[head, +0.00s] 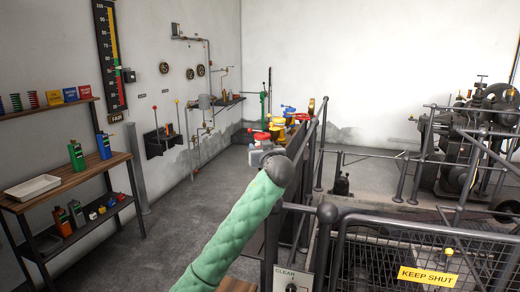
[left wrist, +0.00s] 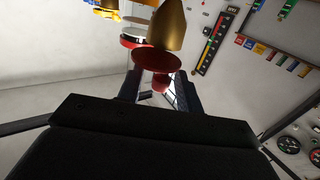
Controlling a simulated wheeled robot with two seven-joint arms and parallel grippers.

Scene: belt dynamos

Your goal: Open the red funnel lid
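The red funnel lid (head: 262,136) shows in the head view just beyond my left gripper (head: 264,153), at the end of the green-sleeved arm. In the left wrist view the lid is a red disc (left wrist: 157,60) against the wide end of a brass cone-shaped funnel (left wrist: 167,25). A small red knob (left wrist: 160,84) shows between the two dark fingers of my left gripper (left wrist: 157,87). The fingers stand apart with gaps beside the knob; contact cannot be made out. The hinge is hidden. My right gripper is not in view.
Yellow and blue fittings (head: 290,112) stand close behind the lid. A dark railing (head: 322,145) runs along the right side, with machinery (head: 465,150) beyond. A shelf (head: 75,180) with bottles stands at left. The floor (head: 165,225) between is clear.

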